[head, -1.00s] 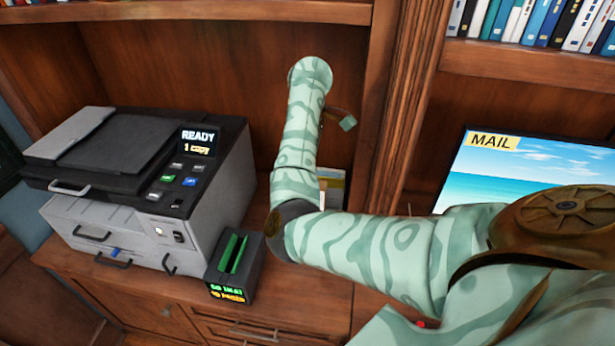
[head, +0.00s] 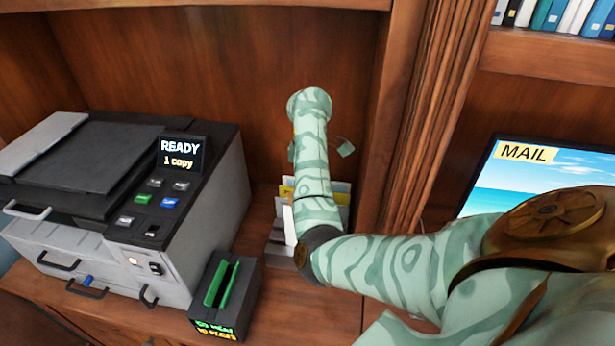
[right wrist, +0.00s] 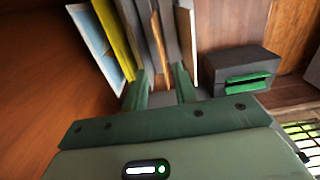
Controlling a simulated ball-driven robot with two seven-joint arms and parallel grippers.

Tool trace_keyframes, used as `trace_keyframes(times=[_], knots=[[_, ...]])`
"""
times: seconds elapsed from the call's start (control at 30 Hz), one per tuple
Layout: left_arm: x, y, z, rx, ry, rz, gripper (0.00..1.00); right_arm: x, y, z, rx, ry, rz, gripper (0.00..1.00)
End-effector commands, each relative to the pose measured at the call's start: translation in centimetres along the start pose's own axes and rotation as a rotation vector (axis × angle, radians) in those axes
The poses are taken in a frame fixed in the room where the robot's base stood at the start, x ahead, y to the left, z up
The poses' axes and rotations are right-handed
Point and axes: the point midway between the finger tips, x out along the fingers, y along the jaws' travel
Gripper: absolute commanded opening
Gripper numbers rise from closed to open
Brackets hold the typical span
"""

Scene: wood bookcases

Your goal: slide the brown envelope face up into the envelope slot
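A grey letter holder (head: 277,250) with white and yellow paper pieces stands behind my right forearm in the head view, partly hidden. In the right wrist view its grey upright dividers (right wrist: 184,45) show close ahead. A thin brown edge (right wrist: 158,35) stands upright among them; I cannot tell whether it is the brown envelope. My right gripper (right wrist: 160,78) points at the dividers, its two green fingers apart with a gap between them. In the head view the arm hides most of it. My left gripper is not in view. I cannot make out which compartment is the envelope slot.
A grey and black copier (head: 90,190) reading "READY 1 copy" stands at left. A black box with a green slot (head: 226,290) stands in front of the holder. A wood post (head: 412,140) and a "MAIL" screen (head: 545,165) are at right. A yellow sheet (right wrist: 115,35) stands left of the fingers.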

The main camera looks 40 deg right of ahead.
Motion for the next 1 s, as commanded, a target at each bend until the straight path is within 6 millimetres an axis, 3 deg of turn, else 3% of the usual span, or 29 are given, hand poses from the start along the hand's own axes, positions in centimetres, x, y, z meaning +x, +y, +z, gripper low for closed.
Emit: trace_keyframes(times=[0.17,0.4,0.7,0.73,0.83,1.0], knots=[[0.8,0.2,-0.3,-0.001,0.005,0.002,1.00,1.5,0.0,0.1,0.000,-0.003,0.000,0.28],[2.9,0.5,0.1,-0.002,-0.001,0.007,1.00,5.5,-0.1,0.0,0.000,-0.003,-0.001,0.28],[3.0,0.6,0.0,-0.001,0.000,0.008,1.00,5.9,-0.1,-0.1,0.001,0.001,0.001,0.28],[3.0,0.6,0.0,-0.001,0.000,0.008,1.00,5.9,-0.1,-0.1,0.001,0.001,0.001,0.25],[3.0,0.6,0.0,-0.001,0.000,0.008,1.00,5.9,-0.1,-0.1,0.001,0.001,0.001,0.00],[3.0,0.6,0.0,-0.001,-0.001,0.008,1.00,5.9,-0.1,-0.1,0.001,0.001,0.001,0.00]])
